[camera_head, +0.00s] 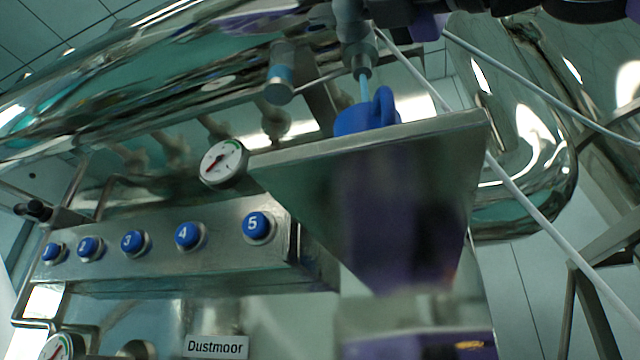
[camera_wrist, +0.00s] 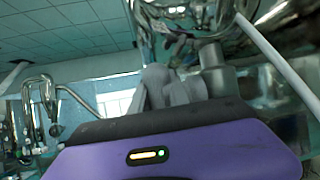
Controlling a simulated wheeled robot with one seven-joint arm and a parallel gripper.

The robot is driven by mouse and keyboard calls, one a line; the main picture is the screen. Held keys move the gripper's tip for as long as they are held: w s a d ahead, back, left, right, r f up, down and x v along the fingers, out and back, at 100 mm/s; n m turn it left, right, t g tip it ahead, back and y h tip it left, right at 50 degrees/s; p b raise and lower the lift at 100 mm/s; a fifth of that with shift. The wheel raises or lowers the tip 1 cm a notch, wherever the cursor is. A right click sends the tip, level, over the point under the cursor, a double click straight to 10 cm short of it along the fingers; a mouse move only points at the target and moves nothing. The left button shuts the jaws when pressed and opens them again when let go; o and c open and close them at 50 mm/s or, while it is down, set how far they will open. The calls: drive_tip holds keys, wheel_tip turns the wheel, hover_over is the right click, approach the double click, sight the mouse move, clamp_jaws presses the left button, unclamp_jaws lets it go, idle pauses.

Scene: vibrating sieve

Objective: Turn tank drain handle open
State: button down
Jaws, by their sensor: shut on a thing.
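The tank drain valve (camera_head: 358,50) hangs under the shiny tank (camera_head: 170,62) at the top of the head view. A thin light blue stream (camera_head: 364,86) runs from its spout down to a blue mug (camera_head: 362,120). In the wrist view, my gripper (camera_wrist: 172,82) has its grey fingers closed up against the metal valve (camera_wrist: 215,72). It is shut on the drain handle, which is mostly hidden by the fingers. In the head view, only dark and purple parts of my gripper show at the top edge, beside the valve.
The mug stands on a metal tray (camera_head: 440,128) below the spout. A panel (camera_head: 190,265) with several numbered blue buttons and a round gauge (camera_head: 222,162) are to the left. A white pole (camera_head: 530,200) slants across the right side.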

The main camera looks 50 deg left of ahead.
drive_tip(key=shift+w+d+r+m+y+b, duration=0.15)
drive_tip(key=shift+m+y+b, duration=0.15)
drive_tip(key=shift+y+b, duration=0.45)
drive_tip(key=c, duration=1.3)
unclamp_jaws()
drive_tip(key=b+v, duration=0.2)
drive_tip(key=v, duration=0.5)
drive_tip(key=shift+d+f+b, duration=0.2)
drive_tip(key=shift+f+b, duration=0.05)
drive_tip(key=shift+b, duration=0.05)
drive_tip(key=shift+w, duration=0.1)
